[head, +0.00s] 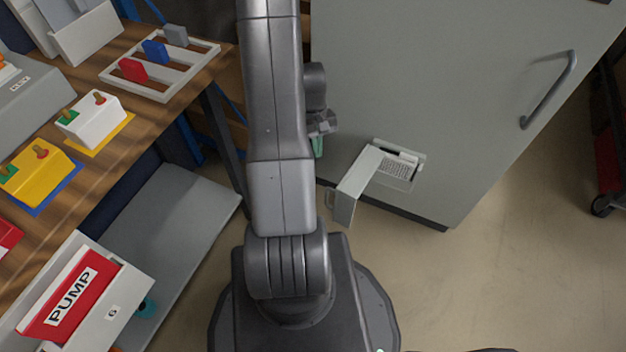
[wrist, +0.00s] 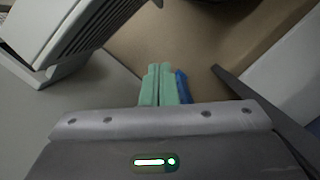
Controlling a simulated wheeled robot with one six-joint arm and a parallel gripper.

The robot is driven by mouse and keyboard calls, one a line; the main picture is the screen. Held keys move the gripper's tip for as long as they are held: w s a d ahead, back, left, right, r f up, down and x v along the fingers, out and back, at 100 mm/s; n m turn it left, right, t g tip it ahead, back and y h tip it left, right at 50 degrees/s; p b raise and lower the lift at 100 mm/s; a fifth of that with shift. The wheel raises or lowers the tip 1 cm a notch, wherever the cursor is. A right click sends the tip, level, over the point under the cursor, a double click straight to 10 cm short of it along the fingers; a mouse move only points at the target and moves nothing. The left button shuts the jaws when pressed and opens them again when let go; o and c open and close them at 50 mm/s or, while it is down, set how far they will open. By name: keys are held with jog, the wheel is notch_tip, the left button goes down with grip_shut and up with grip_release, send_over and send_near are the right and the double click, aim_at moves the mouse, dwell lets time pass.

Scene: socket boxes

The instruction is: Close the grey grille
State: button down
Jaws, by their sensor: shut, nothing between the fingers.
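The grey grille (head: 357,187) is a small hinged panel low on the front of the grey cabinet (head: 420,90). It stands open, swung out from its opening (head: 398,168), where a pale slatted insert shows. In the wrist view the grille (wrist: 105,25) fills the upper left, with dark slats. My gripper (head: 318,147) is in front of the cabinet, left of the grille and apart from it, partly hidden behind my arm. In the wrist view its green fingers (wrist: 160,83) are together with nothing between them.
A cabinet handle (head: 550,90) sticks out at upper right. Open floor (head: 500,260) lies right of my base.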

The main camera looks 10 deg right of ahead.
jog(key=s+f+b, duration=0.4)
jog(key=s+f, duration=0.2)
jog(key=f, duration=0.4)
jog(key=shift+s+d, duration=0.15)
jog(key=shift+d, duration=0.25)
jog(key=shift+s+d+n, duration=0.1)
jog(key=shift+n, duration=0.2)
